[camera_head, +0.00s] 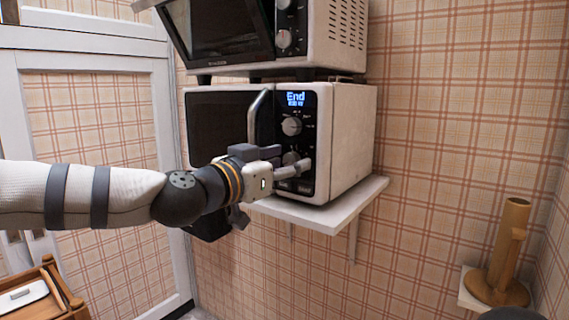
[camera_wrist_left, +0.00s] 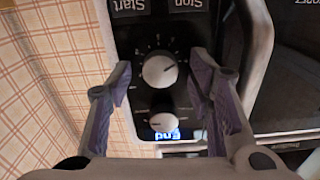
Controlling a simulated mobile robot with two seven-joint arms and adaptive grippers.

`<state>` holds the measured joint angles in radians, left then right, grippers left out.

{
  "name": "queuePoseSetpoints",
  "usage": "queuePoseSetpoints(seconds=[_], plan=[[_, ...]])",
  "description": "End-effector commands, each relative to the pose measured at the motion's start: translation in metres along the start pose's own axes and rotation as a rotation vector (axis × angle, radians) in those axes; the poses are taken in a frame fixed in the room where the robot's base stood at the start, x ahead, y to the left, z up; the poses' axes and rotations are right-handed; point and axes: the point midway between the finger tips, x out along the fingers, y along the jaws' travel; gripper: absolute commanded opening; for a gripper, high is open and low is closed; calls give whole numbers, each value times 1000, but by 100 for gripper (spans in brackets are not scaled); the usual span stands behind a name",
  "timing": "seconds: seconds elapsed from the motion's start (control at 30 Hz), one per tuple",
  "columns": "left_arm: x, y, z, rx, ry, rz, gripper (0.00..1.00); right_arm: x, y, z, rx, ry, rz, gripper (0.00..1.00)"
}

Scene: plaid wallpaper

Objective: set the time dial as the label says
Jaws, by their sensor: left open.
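A white microwave (camera_head: 345,135) with a dark front and a blue display reading "End" (camera_head: 295,97) stands on a wall shelf. Its upper dial (camera_head: 291,126) is plain in the head view. The lower dial (camera_head: 290,158) is partly hidden by my left gripper (camera_head: 291,163). In the left wrist view the panel is upside down. There the lower dial (camera_wrist_left: 160,70), ringed with marks, lies between the open fingers of my left gripper (camera_wrist_left: 161,78), with a gap on each side. The upper dial (camera_wrist_left: 162,121) is nearer the display. I cannot read any label giving a time. My right gripper is not in view.
A second oven (camera_head: 338,30) sits above the microwave. The curved door handle (camera_head: 257,117) is close beside my left gripper. The white shelf (camera_head: 335,222) lies below. A wooden holder (camera_head: 503,255) stands at the right, and a wooden tray (camera_head: 62,290) is at lower left.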

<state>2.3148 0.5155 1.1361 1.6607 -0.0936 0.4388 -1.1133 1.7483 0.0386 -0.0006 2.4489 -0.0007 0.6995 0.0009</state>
Motion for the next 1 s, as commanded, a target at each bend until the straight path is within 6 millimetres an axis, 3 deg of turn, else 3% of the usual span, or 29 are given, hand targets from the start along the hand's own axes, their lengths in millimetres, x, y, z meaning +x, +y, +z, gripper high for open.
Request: queuePoseSetpoints(seconds=[0.07, 0.3, 0.67, 1.0], plan=[[0, 0, 0, 0, 0, 0, 47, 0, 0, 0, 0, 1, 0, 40], [0, 0, 0, 0, 0, -1, 0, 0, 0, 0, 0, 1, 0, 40], [-1, 0, 0, -50, 0, -1, 0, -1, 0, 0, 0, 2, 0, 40], [-1, -1, 0, -305, 0, 0, 0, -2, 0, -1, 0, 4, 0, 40]])
